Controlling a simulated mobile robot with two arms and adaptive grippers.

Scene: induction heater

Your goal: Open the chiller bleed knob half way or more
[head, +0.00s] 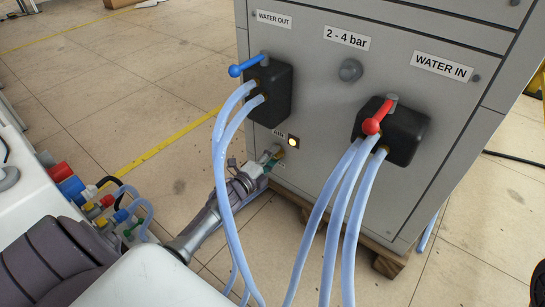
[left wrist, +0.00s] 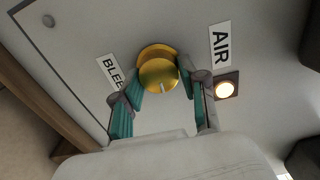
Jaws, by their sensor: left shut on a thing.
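The bleed knob (left wrist: 157,72) is a round brass knob on the grey cabinet's lower panel, beside the partly hidden "BLEED" label (left wrist: 109,73). A small pale mark shows at its lower edge in the left wrist view. My left gripper (left wrist: 160,84) is shut on the knob, with one teal-padded finger on each side. In the head view my left gripper (head: 271,160) reaches low on the cabinet's front, and the knob is mostly hidden there. How far the knob is turned I cannot tell. My right gripper is not in view.
An "AIR" label (left wrist: 220,45) and a lit lamp (left wrist: 227,90) are beside the knob. Above are a blue-handled valve (head: 249,66) and a red-handled valve (head: 378,116). Pale blue hoses (head: 226,175) hang in front of my left arm. Tiled floor is open at left.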

